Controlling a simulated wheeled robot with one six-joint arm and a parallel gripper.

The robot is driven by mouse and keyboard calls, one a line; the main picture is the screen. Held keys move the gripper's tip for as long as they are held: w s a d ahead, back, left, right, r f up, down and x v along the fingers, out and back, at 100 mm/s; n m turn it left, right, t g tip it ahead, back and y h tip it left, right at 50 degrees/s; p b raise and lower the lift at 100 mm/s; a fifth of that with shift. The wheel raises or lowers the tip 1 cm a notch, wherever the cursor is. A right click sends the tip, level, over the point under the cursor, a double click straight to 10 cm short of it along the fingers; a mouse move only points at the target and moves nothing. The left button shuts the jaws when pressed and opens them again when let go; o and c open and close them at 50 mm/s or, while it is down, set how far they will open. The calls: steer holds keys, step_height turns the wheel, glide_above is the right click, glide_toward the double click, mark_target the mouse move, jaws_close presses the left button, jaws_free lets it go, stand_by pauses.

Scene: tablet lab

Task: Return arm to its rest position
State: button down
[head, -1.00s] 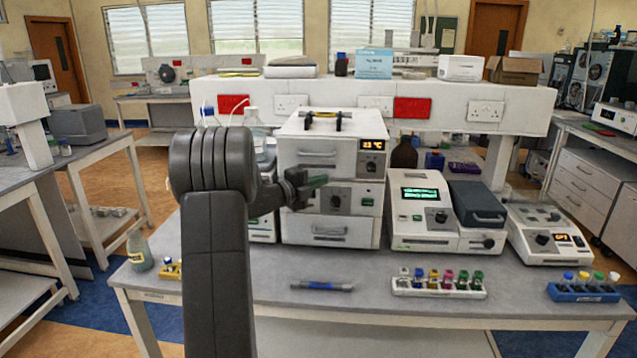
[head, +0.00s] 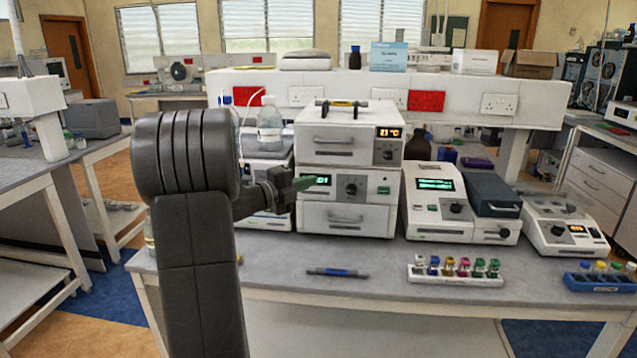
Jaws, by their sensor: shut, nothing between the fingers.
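My gripper (head: 303,183) is at the end of my dark grey arm in the head view. My arm stands upright at the left and bends right at the top. It hides part of the bench's left side.
The lab bench (head: 390,280) carries a blue pen-like tool (head: 337,272), a white rack of coloured vials (head: 455,275) and a blue rack (head: 598,280). White instruments (head: 433,200) stand at right, a clear bottle (head: 270,124) behind the gripper.

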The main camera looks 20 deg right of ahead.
steer(key=shift+s+a, duration=0.1)
steer(key=shift+a, duration=0.2)
